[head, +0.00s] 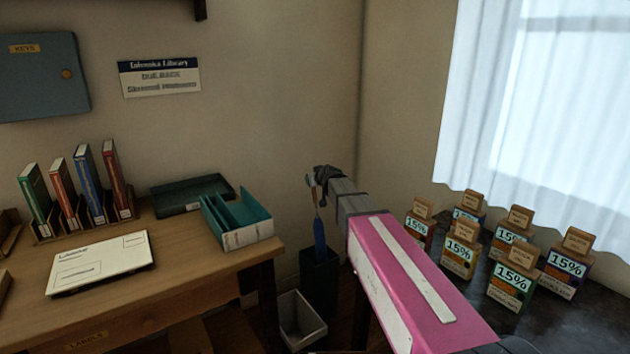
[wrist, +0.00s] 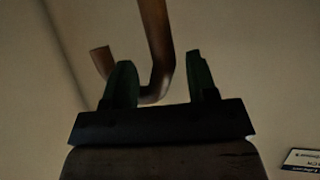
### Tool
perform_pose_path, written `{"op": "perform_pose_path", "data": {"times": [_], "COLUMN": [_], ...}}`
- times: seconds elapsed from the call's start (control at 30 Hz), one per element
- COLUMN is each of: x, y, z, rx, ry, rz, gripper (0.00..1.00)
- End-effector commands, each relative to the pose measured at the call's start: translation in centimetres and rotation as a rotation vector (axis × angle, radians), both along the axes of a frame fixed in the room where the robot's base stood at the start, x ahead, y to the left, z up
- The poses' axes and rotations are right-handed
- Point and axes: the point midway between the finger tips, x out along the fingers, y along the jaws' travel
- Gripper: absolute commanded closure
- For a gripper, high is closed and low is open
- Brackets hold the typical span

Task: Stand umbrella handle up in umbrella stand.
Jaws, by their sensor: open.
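The umbrella (head: 320,235) has a blue furled body and a brown hooked handle. It stands roughly upright, handle up, with its lower part inside the dark, tall umbrella stand (head: 319,285) in the corner beyond the desk. My gripper (head: 322,178) is at the handle's height. In the wrist view, the wooden handle (wrist: 156,40) shows at my open gripper (wrist: 161,80). Its shaft and bend appear between the two dark green fingers, with the hook's tip beyond the left finger. Whether a finger touches the handle cannot be told. The umbrella's lower end is hidden in the stand.
A grey waste bin (head: 303,325) stands close in front of the stand. A wooden desk (head: 190,270) with books, a teal file box (head: 238,218) and a tray is at left. A dark table (head: 570,325) with several small boxes is at right, beside my arm.

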Motion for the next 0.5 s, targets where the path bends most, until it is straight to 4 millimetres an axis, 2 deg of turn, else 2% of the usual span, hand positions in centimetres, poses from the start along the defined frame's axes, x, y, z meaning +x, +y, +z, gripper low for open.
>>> {"op": "perform_pose_path", "data": {"times": [0.27, 0.5], "x": [-2.4, -6.2], "y": [-0.9, -2.3], "z": [1.2, 3.0], "rx": [0.000, 0.001], "ry": [-0.002, -0.003], "rz": [-0.001, -0.001], "gripper": [0.47, 0.47]}}
